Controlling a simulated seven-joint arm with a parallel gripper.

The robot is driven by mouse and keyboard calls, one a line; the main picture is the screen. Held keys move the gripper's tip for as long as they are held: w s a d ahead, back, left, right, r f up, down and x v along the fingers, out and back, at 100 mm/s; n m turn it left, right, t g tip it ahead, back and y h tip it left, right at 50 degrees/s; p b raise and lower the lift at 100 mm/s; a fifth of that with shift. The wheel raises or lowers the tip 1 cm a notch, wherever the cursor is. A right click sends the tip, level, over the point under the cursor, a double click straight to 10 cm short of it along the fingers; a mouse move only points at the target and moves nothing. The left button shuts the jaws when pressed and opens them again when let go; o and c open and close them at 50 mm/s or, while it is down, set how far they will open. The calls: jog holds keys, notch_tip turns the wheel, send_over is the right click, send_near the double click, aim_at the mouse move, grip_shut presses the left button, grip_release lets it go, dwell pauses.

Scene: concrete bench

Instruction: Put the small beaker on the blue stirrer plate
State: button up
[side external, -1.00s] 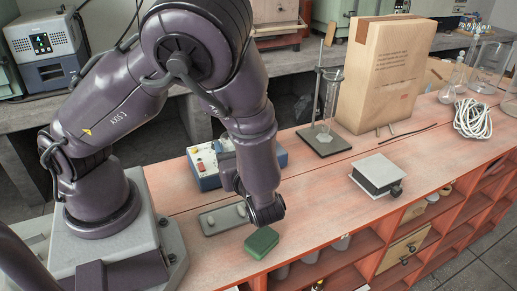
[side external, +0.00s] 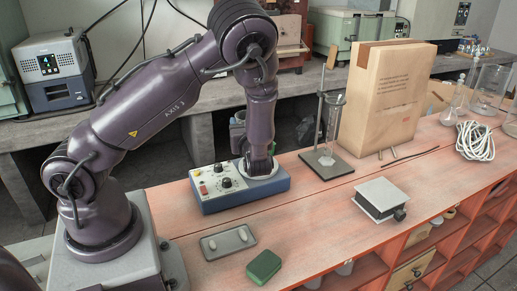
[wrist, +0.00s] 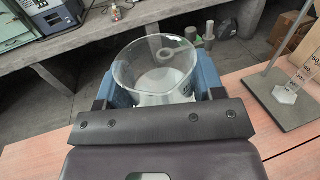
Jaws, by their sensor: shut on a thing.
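The small beaker (wrist: 155,72), clear glass with a wide rim, stands between the fingers of my gripper (wrist: 155,88) in the wrist view. My gripper is shut on it. In the side view my gripper (side external: 259,172) is low over the right end of the blue stirrer plate (side external: 222,199), at its pale round top (side external: 240,164). The gripper hides the beaker there. I cannot tell whether the beaker's base touches the plate. The stirrer's knobs and red switch face the front left.
A grey tray (side external: 228,243) and a green sponge (side external: 264,265) lie in front. A stand with a glass cylinder (side external: 330,135) is close on the right, with a cardboard box (side external: 388,95) behind it. A small grey box-shaped device (side external: 381,198) sits further right.

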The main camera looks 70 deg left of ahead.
jog(key=w+f, duration=0.1)
jog(key=w+a+f, duration=0.1)
jog(key=f, duration=0.1)
jog(key=w+a+f, duration=0.1)
jog(key=w+f, duration=0.1)
jog(key=shift+a+f, duration=0.1)
jog(key=shift+f, duration=0.15)
jog(key=shift+w+f, duration=0.1)
jog(key=shift+f, duration=1.6)
jog(key=shift+f, duration=0.15)
jog(key=o, duration=1)
